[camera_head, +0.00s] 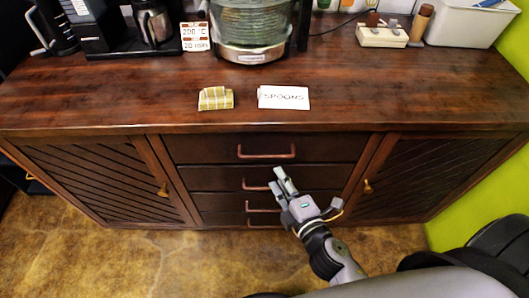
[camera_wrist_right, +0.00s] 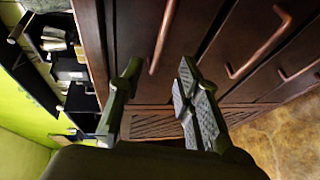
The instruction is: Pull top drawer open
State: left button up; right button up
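The top drawer (camera_head: 210,150) is shut in the dark wooden cabinet, just under the counter edge. Its reddish bar handle (camera_head: 267,153) is fully visible in the head view. My right gripper (camera_head: 280,177) is in front of the drawers, its fingertips a little below that handle in the picture. In the right wrist view the right gripper (camera_wrist_right: 160,68) is open and empty, its fingers apart. The top handle (camera_wrist_right: 163,35) shows beyond the gap between the fingers, and I see no contact. My left gripper is not in view.
Lower drawers with similar handles (camera_head: 262,209) sit below, shut. Slatted doors (camera_head: 95,175) flank them. The counter (camera_head: 130,100) holds a folded cloth (camera_head: 215,98), a SPOONS card (camera_head: 283,97) and appliances along the back. The floor (camera_head: 100,255) in front is clear at left.

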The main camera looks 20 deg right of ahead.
aim_at(265, 155)
jog(key=p+x, duration=0.1)
jog(key=x, duration=0.9)
jog(key=shift+w, duration=0.25)
jog(key=shift+c, duration=0.2)
grip_shut()
